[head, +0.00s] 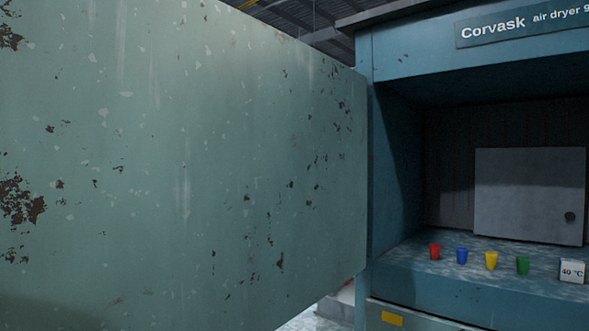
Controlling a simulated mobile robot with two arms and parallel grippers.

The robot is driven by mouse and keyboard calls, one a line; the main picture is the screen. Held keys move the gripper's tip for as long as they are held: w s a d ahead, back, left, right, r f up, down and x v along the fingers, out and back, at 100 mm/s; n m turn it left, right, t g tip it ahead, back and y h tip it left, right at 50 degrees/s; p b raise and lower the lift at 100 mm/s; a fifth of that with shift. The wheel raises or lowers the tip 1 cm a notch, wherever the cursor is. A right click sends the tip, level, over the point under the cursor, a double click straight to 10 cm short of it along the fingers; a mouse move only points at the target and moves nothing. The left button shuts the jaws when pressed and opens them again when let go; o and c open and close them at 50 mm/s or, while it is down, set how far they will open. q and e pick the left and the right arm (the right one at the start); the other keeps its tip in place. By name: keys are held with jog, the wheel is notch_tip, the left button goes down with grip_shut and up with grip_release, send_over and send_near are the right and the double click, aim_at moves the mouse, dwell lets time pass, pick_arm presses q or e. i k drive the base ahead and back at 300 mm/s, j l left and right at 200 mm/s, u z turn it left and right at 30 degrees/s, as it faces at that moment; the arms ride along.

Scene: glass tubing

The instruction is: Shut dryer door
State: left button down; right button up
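The dryer door (190,150) is a large pale green panel with chipped paint and dark rust spots. It stands wide open and fills the left part of the head view, with its right edge beside the dryer's front frame. The air dryer (375,170) is a blue-green cabinet with a "Corvask air dryer" sign (520,24) on top. Its dark opening is uncovered. Neither of my grippers shows in the head view. Any handle on the door is out of view.
On the dryer's floor stand a red cup (435,251), a blue cup (461,256), a yellow cup (491,260), a green cup (522,265) and a "40 °C" block (572,270). A grey panel (530,195) with a dark knob is at the back. A yellow label (392,318) is below.

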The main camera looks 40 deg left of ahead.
aim_at(166, 164)
jog(key=k+j, duration=0.1)
jog(key=j, duration=0.3)
jog(key=k+j+z, duration=0.15)
jog(key=j, duration=0.25)
jog(key=k+j, duration=0.1)
jog(key=j, duration=0.3)
jog(key=k+j+z, duration=0.1)
jog(key=j, duration=0.3)
jog(key=k+j+z, duration=0.1)
jog(key=j, duration=0.3)
jog(key=j+z, duration=0.15)
jog(key=j, duration=0.8)
jog(key=k, duration=0.05)
